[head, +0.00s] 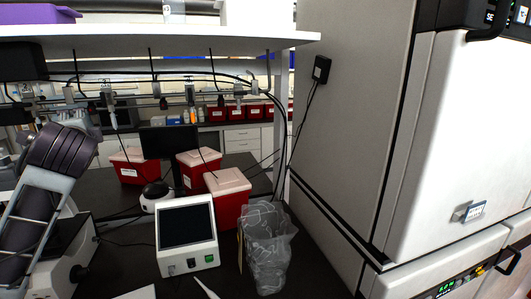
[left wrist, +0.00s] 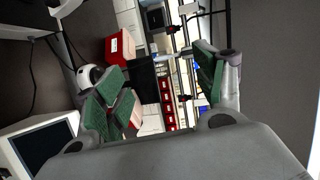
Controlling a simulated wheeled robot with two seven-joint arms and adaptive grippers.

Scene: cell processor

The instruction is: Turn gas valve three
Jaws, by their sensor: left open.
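Several small gas valves hang on a pipe rail under the white shelf in the head view, among them one near the middle (head: 190,95) and one further right (head: 238,93). I cannot tell their numbers. The left wrist view shows the rail turned on its side, with a dark valve handle (left wrist: 173,29) beyond the fingers. My left gripper (left wrist: 160,70) is open and empty, its green-padded fingers apart. In the head view my left arm comes in at the left, and its dark wrist hides part of the rail's left end. My right gripper is not in view.
A white shelf (head: 170,37) overhangs the rail. Black hoses run along it. On the dark bench stand red bins (head: 229,200), a white device with a screen (head: 187,233) and a clear bag (head: 265,245). A tall cabinet (head: 350,120) closes the right side.

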